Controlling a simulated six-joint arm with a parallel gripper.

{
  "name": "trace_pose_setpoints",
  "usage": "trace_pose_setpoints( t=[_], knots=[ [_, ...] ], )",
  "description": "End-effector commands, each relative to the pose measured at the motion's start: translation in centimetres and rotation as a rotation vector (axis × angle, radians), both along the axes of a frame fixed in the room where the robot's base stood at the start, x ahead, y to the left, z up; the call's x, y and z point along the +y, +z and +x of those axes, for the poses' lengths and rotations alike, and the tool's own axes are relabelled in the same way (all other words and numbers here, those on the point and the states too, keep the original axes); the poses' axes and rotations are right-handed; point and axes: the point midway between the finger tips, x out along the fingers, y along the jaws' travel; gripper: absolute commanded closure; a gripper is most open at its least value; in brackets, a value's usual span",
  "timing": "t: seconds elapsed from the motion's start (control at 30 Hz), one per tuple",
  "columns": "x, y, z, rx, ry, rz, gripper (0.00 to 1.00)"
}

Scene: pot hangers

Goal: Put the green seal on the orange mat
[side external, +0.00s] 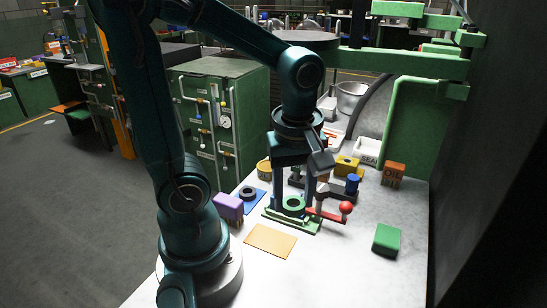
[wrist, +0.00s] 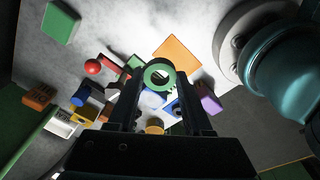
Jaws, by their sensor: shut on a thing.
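The green seal (side external: 293,203) is a ring with a round hole. It also shows in the wrist view (wrist: 148,78) between my two fingers. My gripper (side external: 293,196) points down and is shut on the seal, with a finger on each side of it. The seal is over or in a green fixture (side external: 304,225) with a red-knobbed lever; I cannot tell whether they touch. The orange mat (side external: 270,241) lies flat and bare on the table, left of and nearer the camera than the fixture. It also shows in the wrist view (wrist: 181,56).
The lever's red ball (side external: 346,207) sticks out right of my gripper. A purple block (side external: 228,207) and a blue mat (side external: 262,199) with a dark ring (side external: 248,192) are at left. A green block (side external: 386,239) lies right. Coloured parts crowd behind the fixture; the front table is clear.

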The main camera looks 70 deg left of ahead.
Motion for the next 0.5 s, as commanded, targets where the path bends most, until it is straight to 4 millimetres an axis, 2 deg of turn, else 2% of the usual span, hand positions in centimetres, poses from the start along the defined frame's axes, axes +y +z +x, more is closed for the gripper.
trace_pose_setpoints(
  t=[0.1, 0.3, 0.43, 0.5],
  knots=[
    [0.7, -0.5, -0.7, 0.005, 0.273, -0.004, 1.00],
    [1.9, -1.2, -1.8, 0.014, 0.682, 0.001, 1.00],
    [2.7, -1.6, -2.6, 0.026, 0.875, 0.008, 1.00],
    [3.1, -1.8, -2.9, 0.035, 0.909, 0.012, 1.00]
  ],
)
